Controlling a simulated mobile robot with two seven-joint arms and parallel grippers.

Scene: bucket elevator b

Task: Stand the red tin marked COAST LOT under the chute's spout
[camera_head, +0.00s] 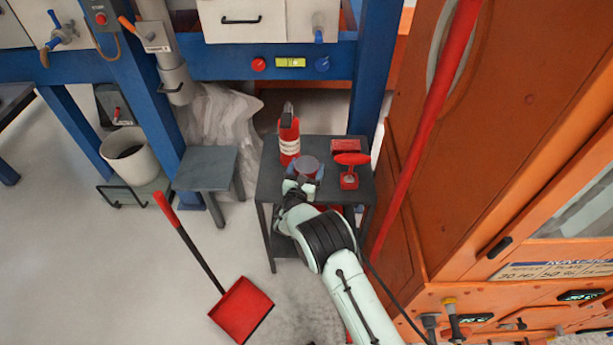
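A small round tin (307,164) with a dark grey top and a reddish side stands on the dark side table (268,185). No lettering on it can be read. My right gripper (303,183) is right at its near side, with its fingers at or against the tin; whether they close on it cannot be told. A taller red container (289,143) with a white label stands just behind it; its label is too small to read. The grey chute (166,55) comes down at the upper left, its spout (180,92) above a small grey stand (205,167). My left gripper is out of view.
A red scoop-like device (349,173) and a red box (346,146) are on the table's right side. A white bucket (130,158) stands left of the grey stand. A red dustpan (242,308) lies on the floor. An orange cabinet (500,130) bounds the right.

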